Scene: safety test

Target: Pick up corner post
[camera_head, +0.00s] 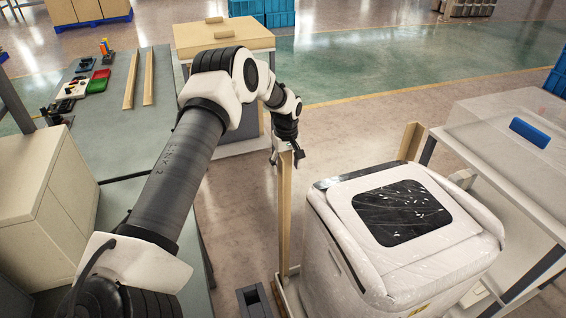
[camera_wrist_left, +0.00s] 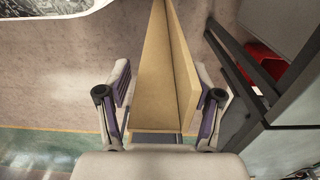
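A tan L-shaped corner post (camera_head: 285,215) stands upright at the left front corner of a white wrapped appliance (camera_head: 425,260). My left gripper (camera_head: 287,152) is at the top of this post. In the left wrist view, the post (camera_wrist_left: 165,70) runs between the two fingers of the gripper (camera_wrist_left: 163,105), one on each side. The fingers look spread, with narrow gaps beside the post. Contact is not clear. Another corner post (camera_head: 410,140) stands at the appliance's far corner. Two more tan strips (camera_head: 139,79) lie on the grey-green table. My right gripper is not in view.
The grey-green table (camera_head: 120,125) at left holds small coloured parts and bins. A beige cabinet (camera_head: 45,195) stands front left, a cardboard box (camera_head: 222,40) behind the arm. A clear-covered table with a blue block (camera_head: 530,132) is at right. Open floor lies behind.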

